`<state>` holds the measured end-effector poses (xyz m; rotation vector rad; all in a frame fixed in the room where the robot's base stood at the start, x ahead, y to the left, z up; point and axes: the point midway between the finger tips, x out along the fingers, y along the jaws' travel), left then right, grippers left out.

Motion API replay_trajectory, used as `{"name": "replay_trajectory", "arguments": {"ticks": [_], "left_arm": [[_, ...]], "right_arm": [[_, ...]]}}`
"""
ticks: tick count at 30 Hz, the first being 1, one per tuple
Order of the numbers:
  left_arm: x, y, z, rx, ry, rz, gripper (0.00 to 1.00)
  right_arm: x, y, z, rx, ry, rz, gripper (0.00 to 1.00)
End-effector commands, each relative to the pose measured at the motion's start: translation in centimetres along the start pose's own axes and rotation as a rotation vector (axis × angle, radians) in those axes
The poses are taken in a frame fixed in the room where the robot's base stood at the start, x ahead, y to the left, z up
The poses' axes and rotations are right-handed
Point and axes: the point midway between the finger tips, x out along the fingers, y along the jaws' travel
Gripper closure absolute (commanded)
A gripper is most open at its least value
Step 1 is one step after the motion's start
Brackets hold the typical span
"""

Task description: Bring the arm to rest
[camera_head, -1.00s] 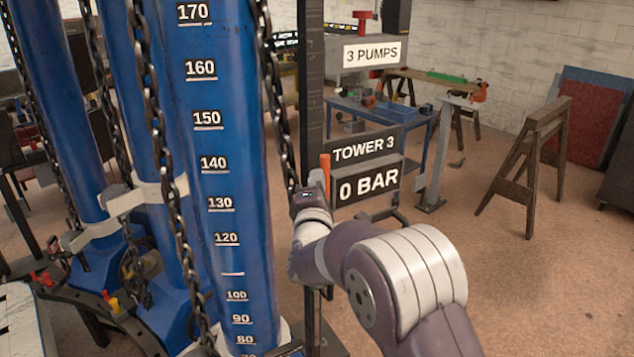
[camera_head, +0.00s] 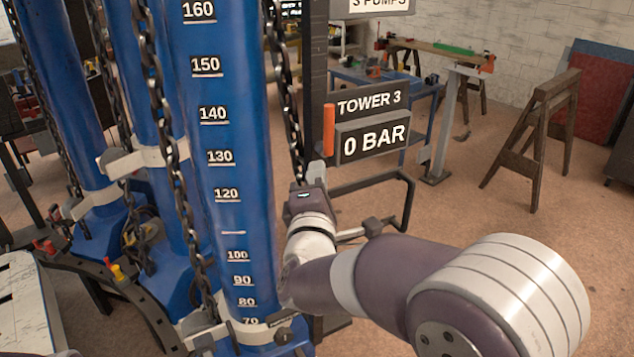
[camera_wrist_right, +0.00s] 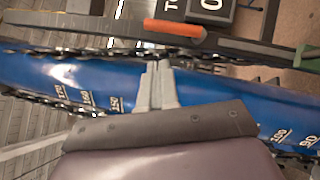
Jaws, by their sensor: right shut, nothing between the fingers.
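My right arm (camera_head: 400,282) comes in from the lower right of the head view. Its gripper (camera_head: 314,172) points up beside the front blue tower (camera_head: 222,180), close to the hanging chain and the post with the signs. In the right wrist view the gripper's fingers (camera_wrist_right: 157,85) are together with nothing between them, and the blue tower (camera_wrist_right: 205,95) lies behind them. I cannot tell whether the fingers touch the tower or the chain. My left gripper is not in view.
An orange handle (camera_head: 329,130) and a "0 BAR" sign (camera_head: 374,142) are just right of the gripper. A dark tube frame (camera_head: 408,200) stands below the sign. A wooden trestle (camera_head: 540,135) and a workbench stand farther back. The brown floor at right is open.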

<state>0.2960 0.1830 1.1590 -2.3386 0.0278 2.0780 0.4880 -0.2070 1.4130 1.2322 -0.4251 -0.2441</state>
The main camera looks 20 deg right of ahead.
Motion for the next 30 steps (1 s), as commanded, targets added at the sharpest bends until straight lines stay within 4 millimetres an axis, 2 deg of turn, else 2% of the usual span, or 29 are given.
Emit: {"name": "replay_trajectory", "arguments": {"ticks": [14,16,18,20,22,23,24,25,27,29,30], "left_arm": [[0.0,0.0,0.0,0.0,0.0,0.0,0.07],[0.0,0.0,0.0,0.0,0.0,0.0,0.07],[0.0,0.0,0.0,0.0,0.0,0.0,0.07],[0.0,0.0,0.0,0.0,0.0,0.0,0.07],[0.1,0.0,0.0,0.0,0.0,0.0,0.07],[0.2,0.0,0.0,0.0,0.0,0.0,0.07],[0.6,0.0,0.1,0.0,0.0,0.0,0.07],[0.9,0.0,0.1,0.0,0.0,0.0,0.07],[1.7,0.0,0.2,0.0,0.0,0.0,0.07],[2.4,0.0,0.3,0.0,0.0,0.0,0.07],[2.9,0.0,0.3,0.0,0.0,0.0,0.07]], "right_arm": [[-0.1,0.0,0.0,0.002,0.001,0.0,1.0],[-0.1,-0.1,-0.1,0.052,0.003,-0.003,1.0],[-0.2,-0.9,-1.1,0.201,0.05,-0.051,1.0],[-0.8,-2.7,-3.3,0.396,0.141,-0.154,1.0],[-2.8,-5.5,-6.6,0.665,0.257,-0.367,1.0],[-4.1,-7.1,-7.9,0.776,0.284,-0.49,1.0],[-6.1,-9.6,-9.2,0.908,0.286,-0.669,1.0],[-7.9,-11.5,-9.8,0.993,0.26,-0.812,1.0],[-12.5,-16.1,-10.0,1.137,0.103,-1.139,1.0],[-16.5,-19.7,-8.8,1.191,-0.114,-1.367,1.0],[-18.9,-21.6,-7.5,1.195,-0.268,-1.474,1.0]]}}
